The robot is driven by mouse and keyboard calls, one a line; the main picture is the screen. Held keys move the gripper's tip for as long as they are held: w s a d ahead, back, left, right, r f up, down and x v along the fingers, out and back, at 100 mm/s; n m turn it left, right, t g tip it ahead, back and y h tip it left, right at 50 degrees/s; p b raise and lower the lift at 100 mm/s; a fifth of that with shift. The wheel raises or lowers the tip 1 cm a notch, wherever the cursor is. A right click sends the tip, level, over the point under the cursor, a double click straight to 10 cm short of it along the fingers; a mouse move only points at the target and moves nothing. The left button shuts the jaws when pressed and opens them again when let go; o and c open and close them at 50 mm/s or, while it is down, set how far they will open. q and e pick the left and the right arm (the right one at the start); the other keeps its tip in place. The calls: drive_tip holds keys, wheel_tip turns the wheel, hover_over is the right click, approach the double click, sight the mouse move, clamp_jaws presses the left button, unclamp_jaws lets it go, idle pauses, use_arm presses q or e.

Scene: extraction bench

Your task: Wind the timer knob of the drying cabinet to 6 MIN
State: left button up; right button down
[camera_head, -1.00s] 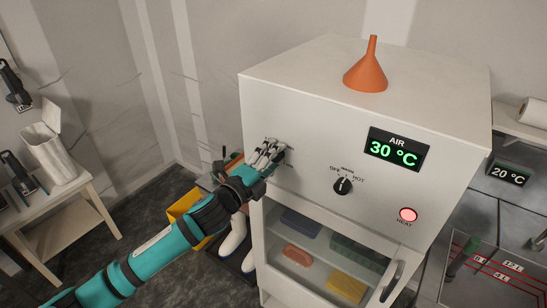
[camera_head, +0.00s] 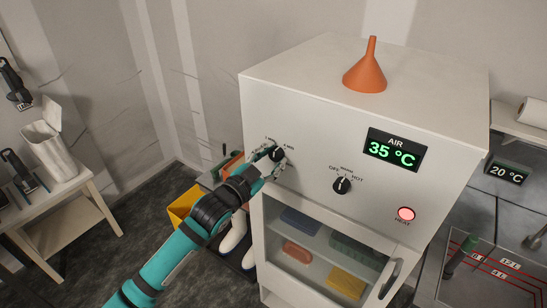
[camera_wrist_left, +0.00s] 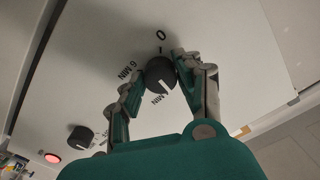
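The timer knob (camera_head: 277,154) is a black round knob on the upper left of the white drying cabinet's front (camera_head: 312,140). It shows closer in the left wrist view (camera_wrist_left: 160,75), ringed by the labels 0, 6 MIN and another MIN label partly hidden. Its white mark points down and right in that view, away from 0 and 6 MIN. My left gripper (camera_head: 273,160) is at the knob. In the wrist view its two fingers (camera_wrist_left: 160,78) lean inward on either side of the knob, appearing closed against it. My right gripper is out of view.
A black OFF–HOT knob (camera_head: 342,186), a green display (camera_head: 393,150) reading 35 °C and a lit red lamp (camera_head: 406,214) share the panel. An orange funnel (camera_head: 365,70) stands on top. White boots (camera_head: 233,232) and a yellow bin (camera_head: 183,206) stand left of the cabinet.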

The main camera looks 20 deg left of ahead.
use_arm(q)
drive_tip(key=c, duration=0.4)
drive_tip(key=m, duration=0.5)
drive_tip(key=shift+r, duration=0.1)
drive_tip(key=m, duration=0.7)
drive_tip(key=shift+m, duration=0.3)
drive_tip(key=m, duration=0.3)
drive_tip(key=shift+a+m, duration=0.1)
drive_tip(key=shift+m, duration=0.2)
drive_tip(key=m, duration=0.3)
drive_tip(key=shift+m, duration=0.3)
drive_tip(key=m, duration=0.5)
drive_tip(key=shift+m, duration=0.3)
drive_tip(key=o, duration=1.1)
drive_tip(key=shift+o, duration=0.2)
